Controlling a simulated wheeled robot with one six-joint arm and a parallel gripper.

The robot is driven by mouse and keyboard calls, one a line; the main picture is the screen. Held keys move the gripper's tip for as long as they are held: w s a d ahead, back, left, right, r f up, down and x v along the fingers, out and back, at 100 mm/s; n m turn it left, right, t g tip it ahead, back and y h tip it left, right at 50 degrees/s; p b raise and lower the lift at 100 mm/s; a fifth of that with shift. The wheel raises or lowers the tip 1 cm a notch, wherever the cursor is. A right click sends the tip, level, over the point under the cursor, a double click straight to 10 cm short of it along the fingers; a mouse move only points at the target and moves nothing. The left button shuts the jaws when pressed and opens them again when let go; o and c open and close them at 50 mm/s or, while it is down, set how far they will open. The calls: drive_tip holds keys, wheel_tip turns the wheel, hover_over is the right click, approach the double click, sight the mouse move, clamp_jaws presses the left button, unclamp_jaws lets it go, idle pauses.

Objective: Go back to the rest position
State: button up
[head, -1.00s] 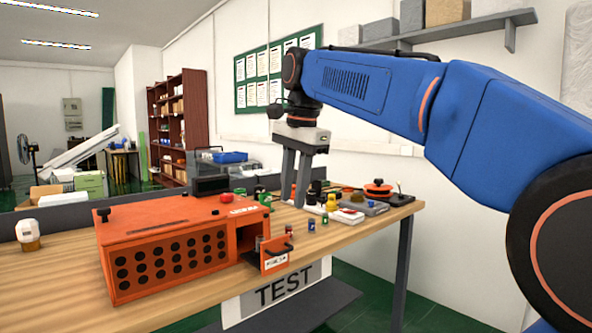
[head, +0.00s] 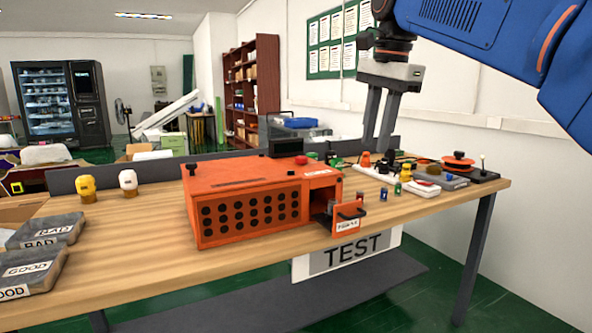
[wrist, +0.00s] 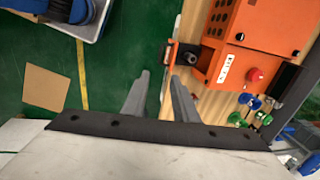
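My gripper (head: 376,148) hangs with its fingers pointing down above the right part of the wooden table (head: 140,225), near several small items. In the wrist view the two fingers of my gripper (wrist: 158,77) are apart with nothing between them. The orange box (head: 245,215) stands mid-table, with rows of dark round holes in its front. Its small drawer (head: 347,222) at the right end is pulled out, with a dark cylindrical item in it. The wrist view shows the orange box (wrist: 248,40) at upper right, apart from the fingers.
Two capped bottles, yellow (head: 86,188) and whitish (head: 128,182), stand at the left. Grey blocks marked GOOD (head: 30,270) and BAD (head: 45,232) lie at the left edge. Small coloured items and a red-topped dish (head: 458,160) crowd the right end. A wall rises behind the arm.

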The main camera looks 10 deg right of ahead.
drive_tip(key=s+f+n+t, duration=0.1)
drive_tip(key=s+f+n, duration=0.3)
drive_tip(key=f, duration=0.8)
drive_tip(key=s+d+f+n+t, duration=0.1)
drive_tip(key=s+f+n, duration=0.4)
drive_tip(key=s+f, duration=0.4)
drive_tip(key=s+d+f+n+t, duration=0.1)
drive_tip(key=s+f+n, duration=0.4)
drive_tip(key=f, duration=1.2)
drive_tip(key=shift+s+d+f+h, duration=0.15)
drive_tip(key=shift+s+d+h, duration=0.15)
drive_tip(key=shift+s, duration=0.9)
